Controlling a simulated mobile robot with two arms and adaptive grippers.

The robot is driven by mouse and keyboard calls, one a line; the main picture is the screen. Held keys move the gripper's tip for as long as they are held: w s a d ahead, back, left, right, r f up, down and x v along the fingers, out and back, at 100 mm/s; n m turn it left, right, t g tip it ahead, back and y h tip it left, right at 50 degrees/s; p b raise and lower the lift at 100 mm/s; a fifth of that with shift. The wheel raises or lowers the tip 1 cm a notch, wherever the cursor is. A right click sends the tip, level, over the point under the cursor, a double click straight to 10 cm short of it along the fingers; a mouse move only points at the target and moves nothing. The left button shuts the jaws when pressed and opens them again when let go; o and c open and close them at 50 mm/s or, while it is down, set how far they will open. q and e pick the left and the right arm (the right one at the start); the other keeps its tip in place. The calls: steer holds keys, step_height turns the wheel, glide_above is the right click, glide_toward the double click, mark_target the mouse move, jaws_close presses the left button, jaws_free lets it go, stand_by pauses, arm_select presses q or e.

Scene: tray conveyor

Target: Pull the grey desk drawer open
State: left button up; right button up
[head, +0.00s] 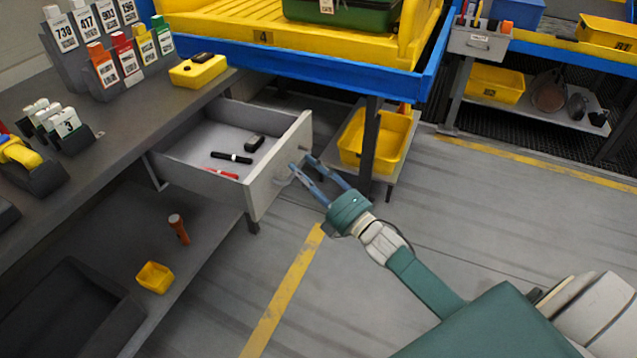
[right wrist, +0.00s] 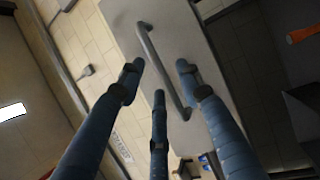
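The grey desk drawer (head: 262,187) is pulled out from under the dark desk, its inside showing. A black box, a black pen-like item and a red one lie in it. My right gripper (head: 302,168) is at the drawer's front face, fingers spread. In the right wrist view the drawer front (right wrist: 185,45) carries a bar handle (right wrist: 160,65). The handle lies between the open fingers of my right gripper (right wrist: 160,80); I cannot tell whether any finger touches it. My left gripper is not in view.
The desk top (head: 110,130) holds number cards and a yellow box (head: 198,70). A blue-edged conveyor table (head: 300,62) stands behind the drawer, with a yellow bin (head: 378,140) below. A small yellow bin (head: 155,277) sits on the lower shelf. The floor at right is clear.

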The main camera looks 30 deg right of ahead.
steer(key=v, duration=1.1)
steer(key=shift+s, duration=0.1)
